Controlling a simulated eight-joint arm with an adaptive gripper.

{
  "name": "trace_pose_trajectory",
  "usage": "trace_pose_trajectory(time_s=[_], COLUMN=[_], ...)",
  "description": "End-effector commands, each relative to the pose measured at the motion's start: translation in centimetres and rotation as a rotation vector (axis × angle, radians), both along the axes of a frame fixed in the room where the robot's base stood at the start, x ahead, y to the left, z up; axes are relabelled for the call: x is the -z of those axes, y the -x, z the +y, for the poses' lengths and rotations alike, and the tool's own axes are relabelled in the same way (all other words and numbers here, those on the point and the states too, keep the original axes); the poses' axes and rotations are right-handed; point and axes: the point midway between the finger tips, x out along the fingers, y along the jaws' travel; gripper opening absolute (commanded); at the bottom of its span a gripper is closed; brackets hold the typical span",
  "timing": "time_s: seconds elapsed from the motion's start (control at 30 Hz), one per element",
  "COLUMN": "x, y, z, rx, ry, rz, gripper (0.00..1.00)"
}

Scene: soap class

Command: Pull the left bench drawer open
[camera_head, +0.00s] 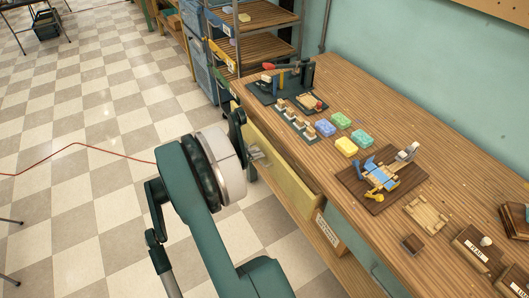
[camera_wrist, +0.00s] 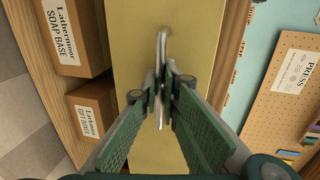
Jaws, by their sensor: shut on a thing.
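The left bench drawer has a pale yellow front (camera_head: 285,175) below the bench top in the head view. The same yellow front (camera_wrist: 130,35) fills the middle of the wrist view. Its metal bar handle (camera_wrist: 162,45) runs lengthwise between my fingers. My gripper (camera_wrist: 161,88) is shut on this handle, with the fingers on either side of the bar. In the head view, my gripper (camera_head: 256,156) is at the drawer front, partly hidden by my wrist. How far the drawer stands out is hard to tell.
The wooden bench top (camera_head: 460,170) holds coloured soaps (camera_head: 346,146), a cutting tool on a board (camera_head: 352,188) and a press (camera_head: 293,75). Boxes (camera_wrist: 75,25) sit on the shelf below. A shelf rack (camera_head: 265,14) stands beyond the bench. The floor beside the bench is largely clear.

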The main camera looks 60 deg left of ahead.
Motion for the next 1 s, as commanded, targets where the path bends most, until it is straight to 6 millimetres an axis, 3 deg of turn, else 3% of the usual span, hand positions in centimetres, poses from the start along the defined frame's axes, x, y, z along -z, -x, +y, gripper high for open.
trace_pose_trajectory(time_s=[0.7, 1.0], x=[0.1, 0.0], y=[19.8, 24.7], z=[0.1, 0.0], rx=[-0.003, -0.001], ry=[-0.001, 0.0], rz=[0.0, 0.0], gripper=[0.0, 0.0])
